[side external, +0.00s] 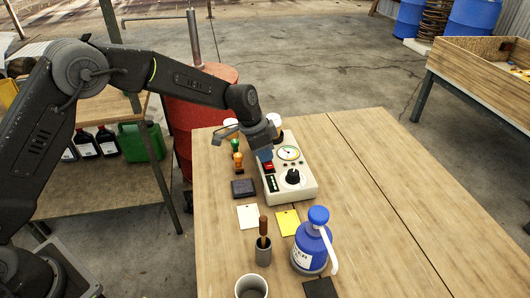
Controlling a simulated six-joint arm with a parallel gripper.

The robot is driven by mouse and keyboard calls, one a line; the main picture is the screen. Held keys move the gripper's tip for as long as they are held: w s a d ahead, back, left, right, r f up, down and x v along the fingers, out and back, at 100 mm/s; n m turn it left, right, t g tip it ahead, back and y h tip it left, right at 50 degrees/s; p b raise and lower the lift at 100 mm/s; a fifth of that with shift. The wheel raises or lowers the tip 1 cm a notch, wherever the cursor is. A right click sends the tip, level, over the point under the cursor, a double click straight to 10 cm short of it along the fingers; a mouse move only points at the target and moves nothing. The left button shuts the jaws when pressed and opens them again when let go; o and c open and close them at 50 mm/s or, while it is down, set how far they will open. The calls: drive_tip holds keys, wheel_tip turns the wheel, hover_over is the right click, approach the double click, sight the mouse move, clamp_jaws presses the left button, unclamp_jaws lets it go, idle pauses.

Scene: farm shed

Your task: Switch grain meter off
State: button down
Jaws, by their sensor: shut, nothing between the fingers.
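The grain meter (305,190) is a cream box on the wooden table, with a round dial gauge (289,153), a black knob (292,177) and a dark strip with small marks. A red rocker switch (268,167) shows on its left part. My gripper (264,155) is shut and empty, pointing down at the meter's upper left, just behind the red switch in the picture. I cannot tell whether its fingertips touch the meter. The switch's position is too small to read, and my gripper hides part of the meter's back left corner.
Left of the meter stand small green and orange-brown items (237,160) and a dark block (243,188). In front are white (248,216) and yellow (287,222) tags, a brown-handled tool in a grey cup (263,252) and a blue bottle (311,248). The table's right side (400,210) is clear.

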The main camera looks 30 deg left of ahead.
drive_tip(key=shift+s+d, duration=0.1)
drive_tip(key=shift+s, duration=0.05)
drive_tip(key=shift+s+d+r, duration=0.1)
drive_tip(key=shift+s+d, duration=0.4)
drive_tip(key=w+a+v, duration=0.1)
drive_tip(key=w+v, duration=0.1)
drive_tip(key=v, duration=1.1)
drive_tip(key=shift+w+a+r, duration=0.2)
drive_tip(key=shift+w+r, duration=0.15)
drive_tip(key=shift+r, duration=0.1)
